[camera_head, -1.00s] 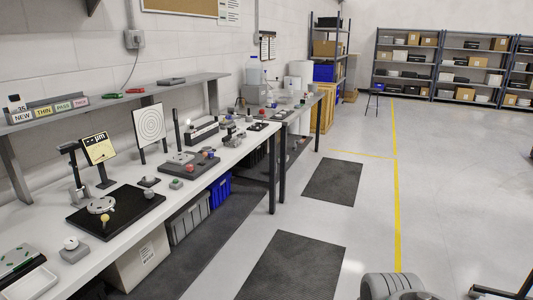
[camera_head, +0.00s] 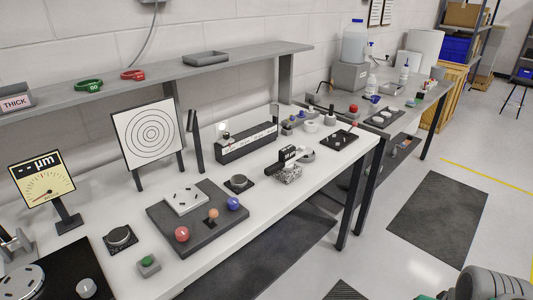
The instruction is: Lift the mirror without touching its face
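I cannot tell for sure which thing is the mirror. A dark fixture plate (camera_head: 208,241) lies on the white bench, with a pale slotted square plate (camera_head: 186,198) and red (camera_head: 182,234), orange (camera_head: 213,214) and blue (camera_head: 233,203) knobs on it. Small black round mounts stand to its left (camera_head: 120,237) and right (camera_head: 239,183); their tops are too small to read as a mirror. My gripper is not in view; only a grey rounded part, seemingly of my arm, shows at the bottom right.
A ringed target board (camera_head: 150,131) and a dial display (camera_head: 42,178) stand behind. A long dark box (camera_head: 246,144) and a black plate with small knobs (camera_head: 330,149) lie farther right. A grey shelf (camera_head: 215,74) overhangs the bench's back. Floor to the right is open.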

